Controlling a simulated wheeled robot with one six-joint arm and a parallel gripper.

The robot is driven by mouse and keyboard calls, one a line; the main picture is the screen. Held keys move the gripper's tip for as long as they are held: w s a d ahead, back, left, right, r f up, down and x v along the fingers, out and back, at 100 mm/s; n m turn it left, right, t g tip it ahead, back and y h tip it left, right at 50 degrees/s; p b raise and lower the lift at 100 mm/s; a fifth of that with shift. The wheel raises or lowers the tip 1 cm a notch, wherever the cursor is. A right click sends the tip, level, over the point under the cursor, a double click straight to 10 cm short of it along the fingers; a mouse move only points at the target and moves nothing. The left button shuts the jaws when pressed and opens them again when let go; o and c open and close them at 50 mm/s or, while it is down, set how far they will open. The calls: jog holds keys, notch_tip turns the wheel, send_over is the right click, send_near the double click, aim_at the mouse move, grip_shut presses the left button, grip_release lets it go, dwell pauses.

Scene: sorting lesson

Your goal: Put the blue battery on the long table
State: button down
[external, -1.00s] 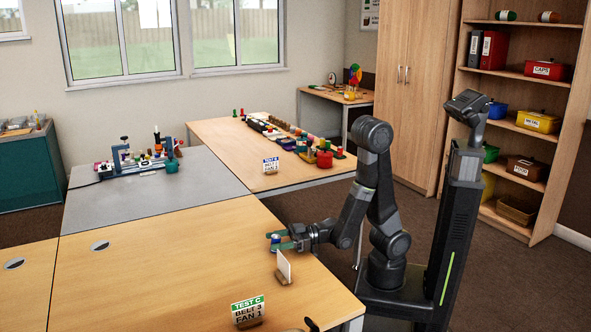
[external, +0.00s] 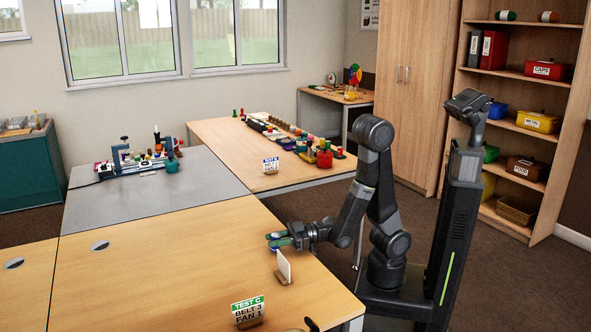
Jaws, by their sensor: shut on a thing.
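My gripper (external: 279,241) is low over the right part of the front wooden table (external: 170,270), close to its right edge. Its greenish fingers are shut on a small blue thing, which fits the blue battery (external: 274,236). The fingers hide most of the battery, and I cannot tell whether it touches the tabletop. Another wooden table (external: 217,131) at the back carries a long row of small objects. The frames do not label which table is the long one.
A small white card on a stand (external: 284,266) is just in front of my gripper. A green-topped TEST C sign (external: 248,309) stands nearer the camera. A grey table (external: 140,196) holds a bench device. The front table's middle is clear.

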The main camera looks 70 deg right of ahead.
aim_at(275, 235)
notch_tip(275, 235, up, 9)
jog(key=p, duration=0.3)
jog(key=shift+r+p, duration=0.15)
jog(key=shift+p, duration=0.2)
jog(key=shift+w+d+r, duration=0.1)
jog(key=shift+w+r, duration=0.1)
jog(key=shift+r, duration=0.05)
jog(key=w+d+m+t+h+p, duration=0.2)
jog(key=w+d+m+h+p, duration=0.25)
jog(key=w+d+p, duration=0.55)
jog(key=w+d+f+m+h+p, duration=0.1)
jog(key=w+d+f+h+p, duration=0.1)
jog(key=d+p, duration=0.3)
jog(key=w+d+f+m+t+h+p, duration=0.1)
jog(key=w+d+f+h+p, duration=0.1)
jog(key=d+p, duration=0.3)
jog(key=shift+w+f+h+p, duration=0.2)
jog(key=shift+h+p, duration=0.55)
jog(key=shift+p, duration=0.5)
